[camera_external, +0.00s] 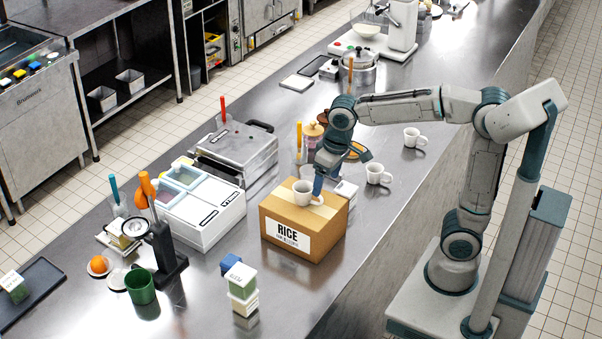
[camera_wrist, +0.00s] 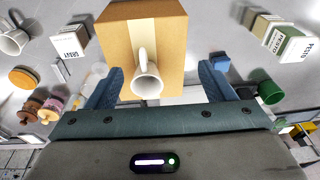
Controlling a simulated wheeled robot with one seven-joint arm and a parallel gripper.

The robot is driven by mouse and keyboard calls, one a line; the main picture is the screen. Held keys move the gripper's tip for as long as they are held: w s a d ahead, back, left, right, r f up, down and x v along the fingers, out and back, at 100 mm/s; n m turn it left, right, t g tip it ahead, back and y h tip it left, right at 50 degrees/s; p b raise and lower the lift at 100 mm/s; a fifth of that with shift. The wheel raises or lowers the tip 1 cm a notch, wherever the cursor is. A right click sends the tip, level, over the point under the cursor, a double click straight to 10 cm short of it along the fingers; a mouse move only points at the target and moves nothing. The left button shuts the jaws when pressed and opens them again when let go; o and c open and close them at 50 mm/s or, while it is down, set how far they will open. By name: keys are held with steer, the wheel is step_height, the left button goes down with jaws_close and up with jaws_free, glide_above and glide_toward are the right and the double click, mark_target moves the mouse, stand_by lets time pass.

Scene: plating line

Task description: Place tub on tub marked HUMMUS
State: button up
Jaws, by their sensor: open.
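Several small square tubs are in view, but I can read HUMMUS on none. In the external view, a green tub (camera_external: 241,281) with a white lid sits on another tub (camera_external: 245,303), with a blue tub (camera_external: 231,264) beside them. The wrist view shows tubs lettered PESTO (camera_wrist: 294,46) at right and a tub lettered GRAVY (camera_wrist: 70,41) at left. My gripper (camera_external: 318,184) is open and empty above the RICE box. In the wrist view its fingers (camera_wrist: 160,72) stand wide apart, either side of a white mug (camera_wrist: 147,80), with visible gaps.
The mug stands on the cardboard RICE box (camera_external: 287,238), in front of my gripper. More white mugs (camera_external: 378,174) stand along the counter's right side. A white lidded container (camera_external: 205,212), a green cup (camera_external: 141,287) and a dark stand (camera_external: 166,250) are to the left. Counter front is partly clear.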

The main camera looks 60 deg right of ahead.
steer(key=s+d+f+t, duration=0.1)
steer(key=s+d+f, duration=0.5)
steer(key=s+d, duration=0.5)
steer(key=shift+s+f+h, duration=0.2)
steer(key=shift+s+h, duration=0.1)
steer(key=shift+s, duration=0.7)
